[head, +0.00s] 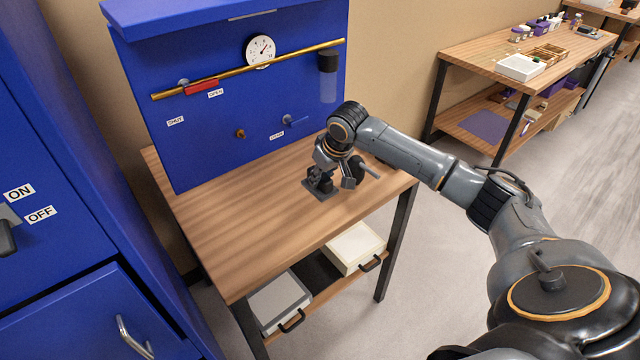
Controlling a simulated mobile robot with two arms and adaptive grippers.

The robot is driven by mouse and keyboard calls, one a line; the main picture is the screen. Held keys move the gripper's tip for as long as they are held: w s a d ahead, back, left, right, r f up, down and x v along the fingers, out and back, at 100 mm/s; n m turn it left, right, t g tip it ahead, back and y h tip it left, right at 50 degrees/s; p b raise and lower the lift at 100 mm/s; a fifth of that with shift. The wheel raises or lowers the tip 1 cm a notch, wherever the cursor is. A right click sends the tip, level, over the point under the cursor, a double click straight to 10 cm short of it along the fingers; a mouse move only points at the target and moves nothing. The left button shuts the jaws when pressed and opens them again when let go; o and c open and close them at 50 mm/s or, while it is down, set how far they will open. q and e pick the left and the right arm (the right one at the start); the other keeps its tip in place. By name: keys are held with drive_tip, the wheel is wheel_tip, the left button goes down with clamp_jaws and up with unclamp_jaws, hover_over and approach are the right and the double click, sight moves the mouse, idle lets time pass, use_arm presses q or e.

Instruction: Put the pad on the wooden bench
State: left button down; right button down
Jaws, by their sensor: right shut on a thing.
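A small dark grey flat pad (321,196) is at the wooden bench (235,235), over the right half of its top. My right gripper (322,184) comes from above and is shut on the pad. The fingers and wrist hide part of the pad. The pad looks level and very close to the bench top; I cannot tell whether it touches. My left gripper is not in view.
A blue cabinet (235,115) with a brass bar (225,80) and a gauge (260,49) stands at the bench's back. Trays (355,247) sit on the shelf below. The bench top's front left is clear. Another wooden table (480,52) stands back right.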

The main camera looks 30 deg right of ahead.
sight(320, 186)
drive_tip(key=shift+w+f, duration=0.25)
drive_tip(key=shift+f, duration=0.05)
wheel_tip(320, 186, down, 3)
drive_tip(key=shift+w+p, duration=0.1)
drive_tip(key=shift+p, duration=0.5)
drive_tip(key=shift+d+f, duration=0.1)
drive_tip(key=shift+f, duration=0.05)
drive_tip(key=c, duration=1.1)
unclamp_jaws()
drive_tip(key=shift+f, duration=0.15)
drive_tip(key=b+v, duration=0.1)
drive_tip(key=v, duration=1.1)
